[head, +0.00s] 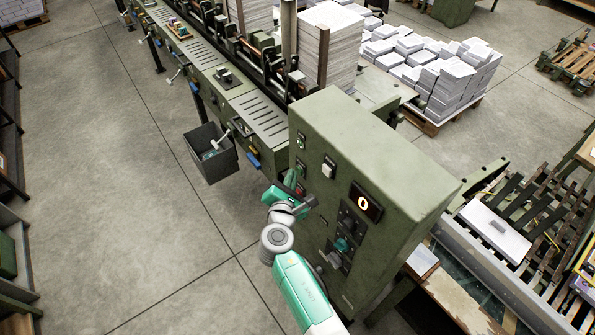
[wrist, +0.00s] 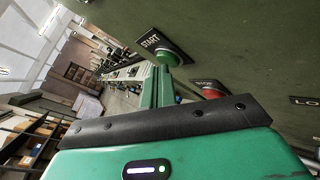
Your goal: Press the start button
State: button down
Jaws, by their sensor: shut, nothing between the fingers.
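The green START button (wrist: 174,54) is on the olive control panel in the wrist view, beside its black START label (wrist: 150,40). My gripper (wrist: 159,76) is shut and empty, its green fingers pointing toward the panel just beside the START button. The fingertips overlap the button's lower edge in the picture; I cannot tell whether they touch it. The red STOP button (wrist: 211,90) sits to the right, partly hidden by my gripper's black bar. In the head view my gripper (head: 294,180) is at the left face of the control cabinet (head: 385,140) and partly covers the buttons there.
The cabinet face also has a display (head: 364,202) reading 0, a white switch (head: 328,167) and dark knobs. Paper stacks (head: 330,40) stand behind. The floor at left is clear.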

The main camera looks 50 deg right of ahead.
jog(key=shift+s+d, duration=0.1)
jog(key=shift+d, duration=0.1)
dwell(0.5)
jog(key=shift+w+a, duration=0.2)
jog(key=shift+a, duration=0.6)
jog(key=shift+a, duration=0.1)
jog(key=a, duration=0.2)
jog(key=w+a, duration=0.1)
jog(key=a, duration=0.1)
jog(key=shift+w+a, duration=0.1)
jog(key=shift+a, duration=0.25)
dwell(0.3)
